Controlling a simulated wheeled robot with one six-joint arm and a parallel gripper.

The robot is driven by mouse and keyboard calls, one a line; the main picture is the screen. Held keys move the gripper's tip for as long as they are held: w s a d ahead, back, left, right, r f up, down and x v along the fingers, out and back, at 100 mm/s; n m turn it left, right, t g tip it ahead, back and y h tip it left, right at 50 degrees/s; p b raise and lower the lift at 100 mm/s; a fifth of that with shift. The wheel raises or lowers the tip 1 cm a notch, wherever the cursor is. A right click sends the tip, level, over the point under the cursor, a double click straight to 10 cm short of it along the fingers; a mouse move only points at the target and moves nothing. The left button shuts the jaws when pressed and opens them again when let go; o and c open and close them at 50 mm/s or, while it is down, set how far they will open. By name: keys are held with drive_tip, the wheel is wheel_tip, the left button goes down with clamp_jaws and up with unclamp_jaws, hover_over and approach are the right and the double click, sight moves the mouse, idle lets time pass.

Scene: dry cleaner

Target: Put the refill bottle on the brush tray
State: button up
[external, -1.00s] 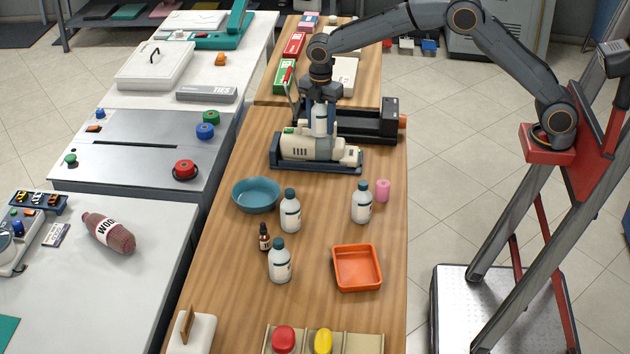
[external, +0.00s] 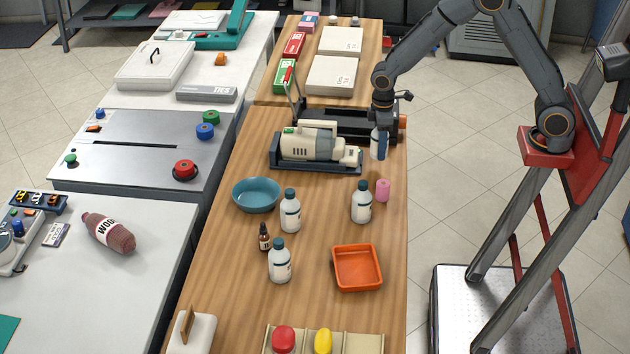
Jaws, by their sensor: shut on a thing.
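My gripper (external: 381,128) is shut on a white bottle (external: 375,147) with a dark top, taken to be the refill bottle. It holds the bottle roughly upright by the right side of the wooden table, right of the cream machine. The fingers hide part of the bottle, and I cannot tell whether its base touches the table. Three similar white bottles stand on the table. An empty orange tray (external: 357,287) lies nearer the front; no label or brush shows which tray is the brush tray.
The cream machine (external: 310,144) and a black open holder (external: 345,122) are left of my gripper. A pink cylinder (external: 382,190) and a white bottle (external: 361,203) stand in front of it. A teal bowl (external: 256,195) and a beige divided tray (external: 358,343) are also on the table.

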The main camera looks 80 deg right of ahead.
drive_tip(key=s+f+m, duration=0.1)
drive_tip(key=s+m, duration=0.1)
drive_tip(key=s, duration=0.1)
drive_tip(key=shift+a+f, duration=0.4)
wheel_tip(320, 180, up, 12)
drive_tip(key=n, duration=1.2)
hover_over(335, 232)
wheel_tip(335, 232, down, 11)
drive_tip(key=shift+s+a+r+p, duration=0.1)
drive_tip(key=shift+p, duration=0.8)
drive_tip(key=shift+f+p, duration=0.55)
drive_tip(key=shift+f, duration=1.7)
